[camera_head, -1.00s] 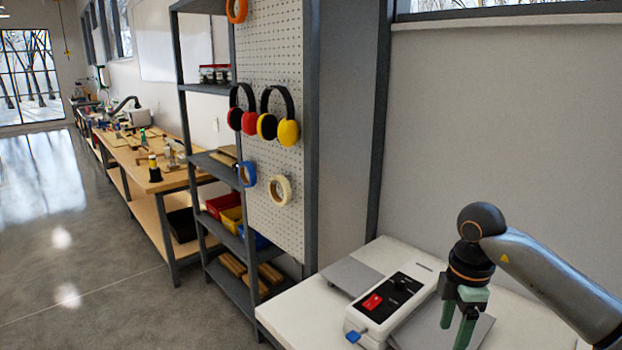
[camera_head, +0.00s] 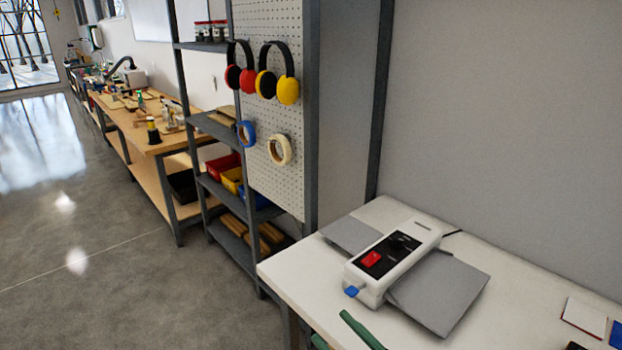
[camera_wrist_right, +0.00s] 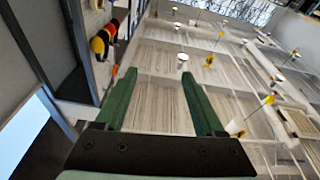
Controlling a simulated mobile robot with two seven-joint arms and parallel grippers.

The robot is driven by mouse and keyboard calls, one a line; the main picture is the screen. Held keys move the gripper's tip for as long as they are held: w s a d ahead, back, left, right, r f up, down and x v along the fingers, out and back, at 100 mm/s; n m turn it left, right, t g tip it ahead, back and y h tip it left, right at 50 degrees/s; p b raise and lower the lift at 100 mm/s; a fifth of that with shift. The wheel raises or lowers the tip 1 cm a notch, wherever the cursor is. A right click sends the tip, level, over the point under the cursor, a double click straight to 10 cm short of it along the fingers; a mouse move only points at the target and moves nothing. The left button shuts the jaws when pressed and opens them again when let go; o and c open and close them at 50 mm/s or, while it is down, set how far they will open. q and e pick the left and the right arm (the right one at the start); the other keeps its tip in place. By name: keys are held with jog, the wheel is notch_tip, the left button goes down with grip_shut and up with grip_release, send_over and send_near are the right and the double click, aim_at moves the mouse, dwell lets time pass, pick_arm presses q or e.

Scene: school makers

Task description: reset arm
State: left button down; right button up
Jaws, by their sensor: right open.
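My right gripper (camera_head: 331,326) shows only in part at the bottom edge of the head view, as green fingers in front of the white table's near edge. In the right wrist view its two green fingers (camera_wrist_right: 157,76) stand apart with nothing between them. That view looks up at the ceiling, so the gripper points upward. The rest of the right arm is mostly out of the head view. My left gripper is in neither view.
A white table (camera_head: 315,275) holds a white laminator-like machine (camera_head: 395,262) with a red switch and grey trays. A grey shelf rack (camera_head: 231,245) and pegboard (camera_head: 270,85) with earmuffs stand left. A wooden workbench (camera_head: 140,130) lies beyond. Concrete floor (camera_head: 80,240) is clear.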

jog(key=s+d+f+m+g+h, duration=0.1)
jog(key=s+d+f+m+h, duration=0.3)
jog(key=f, duration=0.4)
jog(key=s+d+f+m+h, duration=0.3)
jog(key=d+f+h, duration=0.2)
jog(key=f+h, duration=0.15)
jog(key=s+d+f+g+h, duration=0.1)
jog(key=s+d+f+g, duration=0.2)
jog(key=s+f, duration=0.6)
jog(key=shift+s+f+m+g, duration=0.35)
jog(key=shift+s+g, duration=0.3)
jog(key=shift+g, duration=0.45)
